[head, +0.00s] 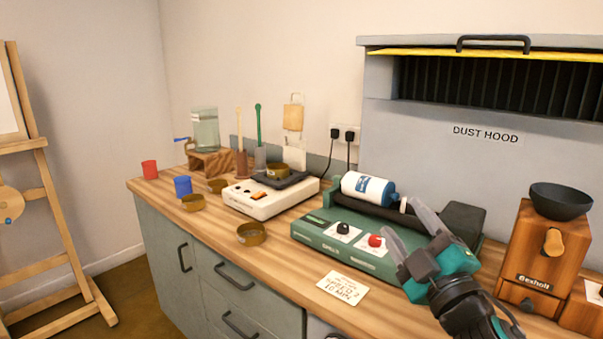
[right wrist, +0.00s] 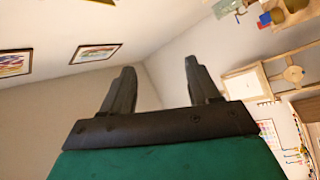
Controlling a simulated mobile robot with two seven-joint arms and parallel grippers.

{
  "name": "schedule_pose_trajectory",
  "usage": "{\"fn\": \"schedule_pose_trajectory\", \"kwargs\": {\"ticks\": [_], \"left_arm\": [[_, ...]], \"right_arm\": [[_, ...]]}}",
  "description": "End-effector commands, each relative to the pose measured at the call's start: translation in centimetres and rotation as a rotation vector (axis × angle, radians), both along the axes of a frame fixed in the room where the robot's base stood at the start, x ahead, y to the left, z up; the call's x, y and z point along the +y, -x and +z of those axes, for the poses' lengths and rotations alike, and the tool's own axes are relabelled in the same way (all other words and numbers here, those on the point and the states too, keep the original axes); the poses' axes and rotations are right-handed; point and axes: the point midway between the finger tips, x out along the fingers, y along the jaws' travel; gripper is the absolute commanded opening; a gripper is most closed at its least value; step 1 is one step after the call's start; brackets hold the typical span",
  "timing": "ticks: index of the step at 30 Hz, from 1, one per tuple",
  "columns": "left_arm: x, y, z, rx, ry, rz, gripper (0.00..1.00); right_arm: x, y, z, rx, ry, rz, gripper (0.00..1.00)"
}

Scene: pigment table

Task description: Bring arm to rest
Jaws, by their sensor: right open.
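My right gripper (head: 408,232) is raised over the right part of the counter in the head view, in front of a green machine (head: 325,234). Its two fingers are apart with nothing between them. In the right wrist view the same gripper (right wrist: 160,92) shows two dark fingers spread apart, with only wall and ceiling beyond them. My left gripper is in neither view.
The wooden counter (head: 290,262) carries a blue-and-white bottle (head: 367,188) on the green machine, a white hotplate (head: 258,198), several brown dishes, a red cup (head: 149,169) and a blue cup (head: 183,186). A wooden grinder (head: 540,262) stands right of my gripper. An easel (head: 45,190) stands left.

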Motion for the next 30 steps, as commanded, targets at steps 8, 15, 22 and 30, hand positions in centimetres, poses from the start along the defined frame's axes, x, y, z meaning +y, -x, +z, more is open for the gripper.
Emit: {"fn": "schedule_pose_trajectory", "kwargs": {"ticks": [8, 15, 22, 30], "left_arm": [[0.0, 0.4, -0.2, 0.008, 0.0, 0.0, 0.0], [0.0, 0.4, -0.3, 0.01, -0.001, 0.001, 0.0], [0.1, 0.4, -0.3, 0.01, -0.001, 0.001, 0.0], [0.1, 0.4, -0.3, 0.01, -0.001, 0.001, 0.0]], "right_arm": [[-4.8, 8.7, -16.9, 0.744, -0.434, -0.325, 0.61], [-5.1, 18.1, -24.4, 1.182, -0.584, -0.485, 0.61], [-4.5, 25.5, -27.4, 1.469, -0.652, -0.579, 0.61], [-3.7, 26.8, -29.7, 1.518, -0.689, -0.564, 0.61]]}}
